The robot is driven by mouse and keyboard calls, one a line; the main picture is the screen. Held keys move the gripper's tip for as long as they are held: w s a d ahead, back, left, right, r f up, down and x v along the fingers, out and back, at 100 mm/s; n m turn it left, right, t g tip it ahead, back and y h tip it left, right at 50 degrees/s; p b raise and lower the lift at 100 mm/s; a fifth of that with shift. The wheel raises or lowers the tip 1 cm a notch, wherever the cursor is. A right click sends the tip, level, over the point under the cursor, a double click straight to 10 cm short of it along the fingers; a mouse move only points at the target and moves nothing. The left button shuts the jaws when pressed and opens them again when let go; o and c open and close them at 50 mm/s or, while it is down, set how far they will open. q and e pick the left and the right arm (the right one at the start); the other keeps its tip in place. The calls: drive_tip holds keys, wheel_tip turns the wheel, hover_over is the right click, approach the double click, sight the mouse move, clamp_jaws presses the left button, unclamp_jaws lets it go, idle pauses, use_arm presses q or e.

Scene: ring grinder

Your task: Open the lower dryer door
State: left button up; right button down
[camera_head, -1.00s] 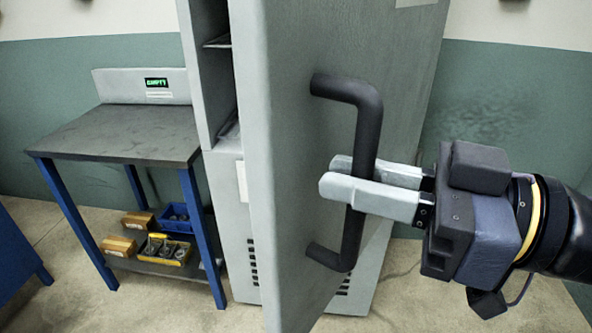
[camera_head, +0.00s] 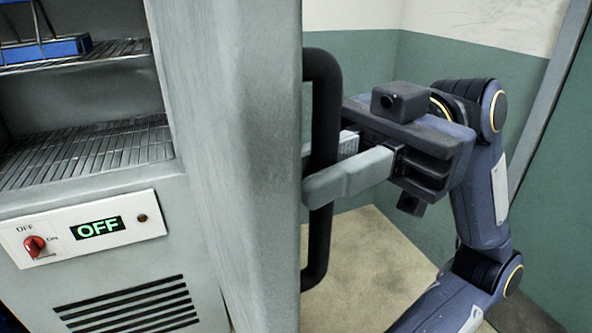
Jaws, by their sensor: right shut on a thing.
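The dryer door (camera_head: 235,130) is grey and stands swung open, seen nearly edge-on in the middle of the head view. Its black bar handle (camera_head: 322,90) is upright on the door's right side. My right gripper (camera_head: 325,180) comes in from the right and is shut on the handle, its pale fingers on either side of the bar. The dryer's open interior (camera_head: 90,110) shows at the left, with wire shelves. My left gripper is not in view.
Below the opening, a white control panel (camera_head: 150,228) has a red knob (camera_head: 35,246) and a green display reading OFF. A blue tray (camera_head: 45,50) rests on the upper wire shelf (camera_head: 115,50). Clear floor (camera_head: 365,250) and green walls lie to the right.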

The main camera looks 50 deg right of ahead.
drive_tip(key=shift+d, duration=0.1)
drive_tip(key=shift+r, duration=0.1)
drive_tip(key=c, duration=1.4)
unclamp_jaws()
drive_tip(key=shift+c, duration=0.2)
drive_tip(key=v, duration=0.7)
drive_tip(key=shift+d+p, duration=0.3)
drive_tip(key=shift+d, duration=0.05)
drive_tip(key=shift+s, duration=0.15)
